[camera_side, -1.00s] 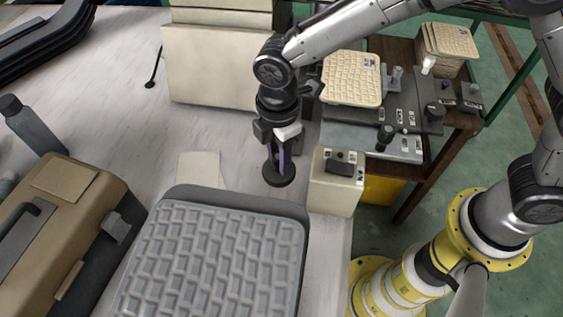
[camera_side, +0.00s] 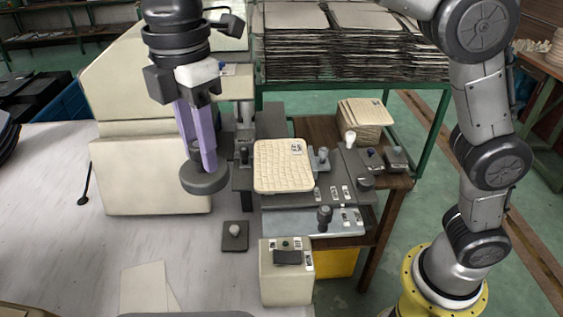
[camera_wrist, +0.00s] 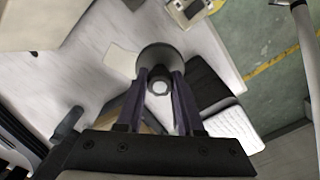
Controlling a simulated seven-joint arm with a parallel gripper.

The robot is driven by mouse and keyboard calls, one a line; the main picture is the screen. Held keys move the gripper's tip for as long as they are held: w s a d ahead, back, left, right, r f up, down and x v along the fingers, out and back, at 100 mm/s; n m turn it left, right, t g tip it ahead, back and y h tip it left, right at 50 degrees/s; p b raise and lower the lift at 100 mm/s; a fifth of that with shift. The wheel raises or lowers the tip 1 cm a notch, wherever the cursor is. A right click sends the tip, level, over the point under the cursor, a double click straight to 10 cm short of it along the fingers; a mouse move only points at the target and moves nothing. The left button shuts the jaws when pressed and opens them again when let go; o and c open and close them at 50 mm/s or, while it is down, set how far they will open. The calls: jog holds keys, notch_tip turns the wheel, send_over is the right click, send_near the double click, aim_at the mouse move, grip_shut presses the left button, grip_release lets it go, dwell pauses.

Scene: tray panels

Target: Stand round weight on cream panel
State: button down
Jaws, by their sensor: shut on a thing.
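The round weight (camera_side: 204,181) is a dark grey disc with a knob on top. My gripper (camera_side: 203,163) is shut on its knob with purple fingers and holds it level, apparently above the white table. In the wrist view the weight (camera_wrist: 160,54) sits between the fingertips (camera_wrist: 160,78), and the disc hides what is below it. A cream panel (camera_side: 281,165) with a raised brick-like pattern lies on a dark fixture, right of the weight. More cream panels (camera_side: 364,112) are stacked farther right and back.
A small cream box (camera_side: 286,272) with switches stands on the table's right edge. A dark square plate with a knob (camera_side: 235,238) lies left of it. Knobs and clamps (camera_side: 322,158) flank the cream panel. A large cream block (camera_side: 150,175) stands behind the weight.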

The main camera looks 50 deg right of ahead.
jog(key=s+d, duration=0.3)
jog(key=d, duration=1.1)
jog(key=s+d, duration=0.2)
jog(key=d, duration=1.1)
jog(key=w+f, duration=1.3)
jog(key=f, duration=0.1)
jog(key=shift+w+a+f, duration=0.1)
jog(key=shift+w+a, duration=0.15)
jog(key=shift+w+f, duration=0.15)
jog(key=shift+f, duration=0.8)
jog(key=shift+w+f, duration=0.15)
jog(key=shift+f, duration=0.75)
jog(key=shift+f, duration=0.15)
